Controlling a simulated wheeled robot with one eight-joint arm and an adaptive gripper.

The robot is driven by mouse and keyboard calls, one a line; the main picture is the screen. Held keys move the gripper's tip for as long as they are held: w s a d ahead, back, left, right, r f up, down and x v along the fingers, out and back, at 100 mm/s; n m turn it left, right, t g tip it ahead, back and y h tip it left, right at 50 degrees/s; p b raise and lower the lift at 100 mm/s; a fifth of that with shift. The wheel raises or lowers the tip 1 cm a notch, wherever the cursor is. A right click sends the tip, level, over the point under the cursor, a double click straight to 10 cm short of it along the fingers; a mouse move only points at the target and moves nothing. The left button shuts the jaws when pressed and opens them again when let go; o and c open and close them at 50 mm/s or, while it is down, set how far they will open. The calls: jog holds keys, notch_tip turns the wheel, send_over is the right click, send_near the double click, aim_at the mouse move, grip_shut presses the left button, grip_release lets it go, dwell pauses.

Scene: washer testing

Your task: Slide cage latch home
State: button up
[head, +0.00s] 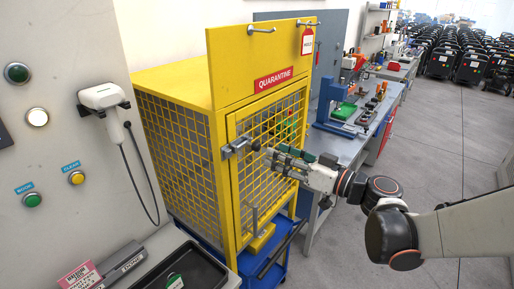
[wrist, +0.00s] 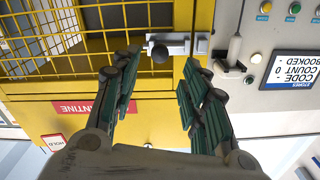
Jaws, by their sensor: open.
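The yellow cage (head: 218,130) has a mesh door (head: 270,120) under a red QUARANTINE sign (head: 273,79). The grey cage latch (head: 236,148) sits at the door's left edge, with a dark round knob (head: 256,144). The wrist view, which is upside down, shows the latch (wrist: 180,48) and its knob (wrist: 159,54) near the top middle. My gripper (head: 268,155) is open in front of the latch. In the wrist view its green-padded fingers (wrist: 162,60) stand on either side of the knob, with gaps showing. I cannot tell how deep the knob lies between them.
A grey door handle (head: 254,218) stands lower on the cage. A control panel (head: 55,130) with buttons and a corded scanner (head: 104,97) is at left. A black tray (head: 185,268) lies in front. A workbench (head: 345,145) stands behind my arm; open floor (head: 440,140) lies right.

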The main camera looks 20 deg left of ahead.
aim_at(259, 148)
jog(key=x, duration=0.8)
jog(key=shift+w+a+b, duration=0.15)
jog(key=shift+b, duration=0.15)
grip_shut()
